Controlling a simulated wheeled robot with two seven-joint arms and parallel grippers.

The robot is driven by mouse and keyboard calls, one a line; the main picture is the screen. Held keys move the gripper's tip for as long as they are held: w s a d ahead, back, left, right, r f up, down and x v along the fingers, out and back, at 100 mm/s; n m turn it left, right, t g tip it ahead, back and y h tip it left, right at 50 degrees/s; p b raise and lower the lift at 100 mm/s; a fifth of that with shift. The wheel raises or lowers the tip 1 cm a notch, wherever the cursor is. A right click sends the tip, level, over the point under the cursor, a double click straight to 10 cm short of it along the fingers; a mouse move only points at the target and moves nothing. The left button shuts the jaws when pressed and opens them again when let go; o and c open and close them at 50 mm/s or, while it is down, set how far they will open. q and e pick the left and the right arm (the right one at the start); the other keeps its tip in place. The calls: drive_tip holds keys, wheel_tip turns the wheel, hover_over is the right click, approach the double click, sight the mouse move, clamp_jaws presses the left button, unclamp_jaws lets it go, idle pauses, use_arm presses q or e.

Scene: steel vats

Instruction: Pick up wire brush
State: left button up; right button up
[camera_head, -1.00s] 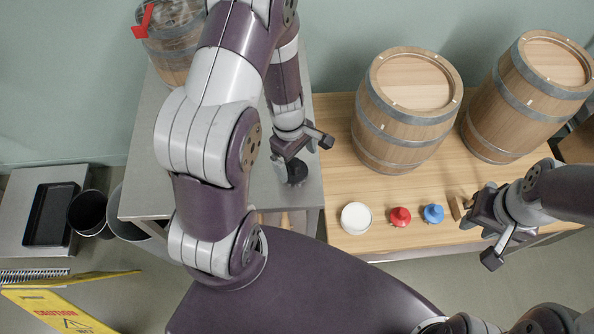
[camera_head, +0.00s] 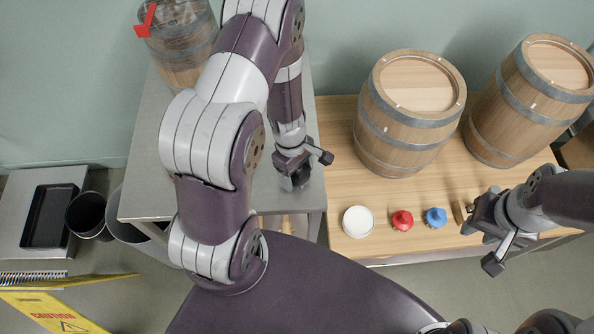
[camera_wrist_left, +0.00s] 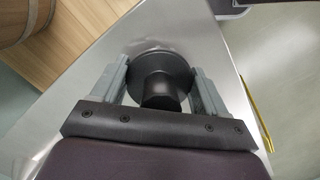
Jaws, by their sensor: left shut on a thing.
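A dark round object with a cylindrical knob, which looks like the wire brush (camera_wrist_left: 160,80), sits between the fingers of my left gripper (camera_wrist_left: 160,88) in the left wrist view. The gripper is shut on its knob. In the head view my left gripper (camera_head: 294,178) is over the right part of the steel table (camera_head: 140,190) and mostly hides the brush. I cannot tell whether the brush touches the table. My right gripper (camera_head: 466,212) is at the right of the wooden table, beside a small tan piece (camera_head: 459,211). I cannot tell whether it grips that piece.
On the wooden table (camera_head: 335,175) stand two barrels (camera_head: 405,125) (camera_head: 520,110), a white round container (camera_head: 358,222), a red item (camera_head: 402,220) and a blue item (camera_head: 435,217). Another barrel (camera_head: 180,50) stands at the back left. A yellow caution sign (camera_head: 50,312) is lower left.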

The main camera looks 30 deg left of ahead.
use_arm(q)
wheel_tip(320, 180, up, 5)
drive_tip(key=shift+f+p, duration=0.15)
drive_tip(key=shift+p, duration=0.55)
drive_tip(key=s+d+r, duration=0.5)
drive_tip(key=d+r, duration=0.1)
drive_tip(key=d, duration=0.4)
drive_tip(key=shift+s+r, duration=0.15)
drive_tip(key=shift+s, duration=0.2)
